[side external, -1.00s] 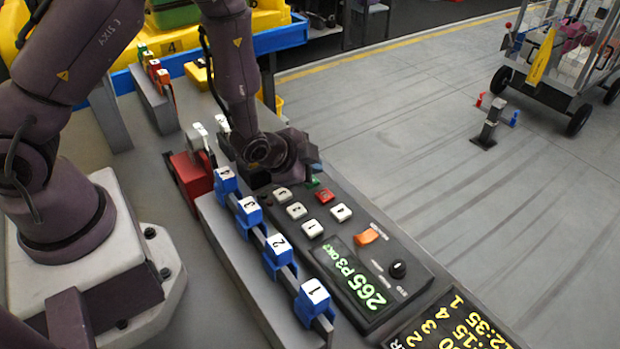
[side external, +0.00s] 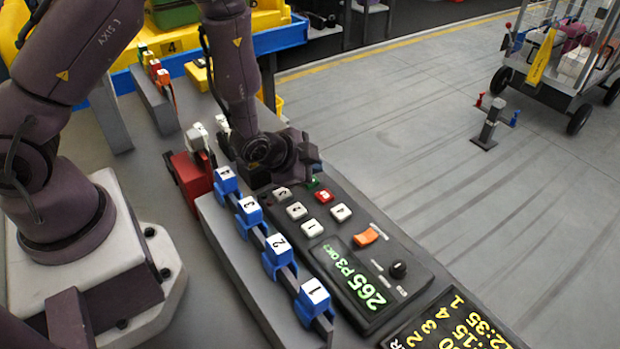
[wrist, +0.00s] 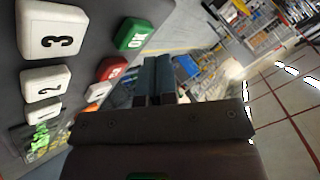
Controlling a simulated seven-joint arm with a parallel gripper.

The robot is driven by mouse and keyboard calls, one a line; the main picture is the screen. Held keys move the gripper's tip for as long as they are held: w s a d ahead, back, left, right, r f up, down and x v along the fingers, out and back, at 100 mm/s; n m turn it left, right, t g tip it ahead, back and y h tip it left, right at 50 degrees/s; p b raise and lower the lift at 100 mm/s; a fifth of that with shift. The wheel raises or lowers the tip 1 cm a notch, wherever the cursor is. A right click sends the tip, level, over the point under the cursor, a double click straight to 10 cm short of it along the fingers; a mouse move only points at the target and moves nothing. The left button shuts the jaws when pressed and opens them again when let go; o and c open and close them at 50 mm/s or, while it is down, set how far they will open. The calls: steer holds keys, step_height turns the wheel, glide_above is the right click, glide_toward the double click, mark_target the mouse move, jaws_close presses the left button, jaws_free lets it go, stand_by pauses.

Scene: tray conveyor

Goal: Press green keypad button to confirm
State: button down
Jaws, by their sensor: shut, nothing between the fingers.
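The keypad panel (side external: 345,222) is a dark box with white, red, orange and green controls. The green button (side external: 313,183) sits at its far end, beside the red button (side external: 324,196), partly tucked below my gripper. In the wrist view the green button (wrist: 136,34) is large at upper centre-left, with white lettering. My gripper (side external: 314,158) is over the far end of the panel, close to the green button. In the wrist view its fingers (wrist: 154,78) are together and empty, to the right of and below the green button, apart from it in the picture.
White numbered keys (side external: 297,211) and a lit display (side external: 357,278) reading "265 P3 OK?" share the panel. A rail with blue numbered blocks (side external: 278,250) runs along its left. A red block (side external: 192,178) stands left of my gripper.

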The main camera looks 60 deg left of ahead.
steer(key=shift+f, duration=0.15)
stand_by(0.6)
steer(key=shift+f, duration=0.3)
steer(key=shift+f, duration=0.45)
stand_by(0.6)
stand_by(0.3)
steer(key=shift+r, duration=0.85)
steer(key=shift+r, duration=2.55)
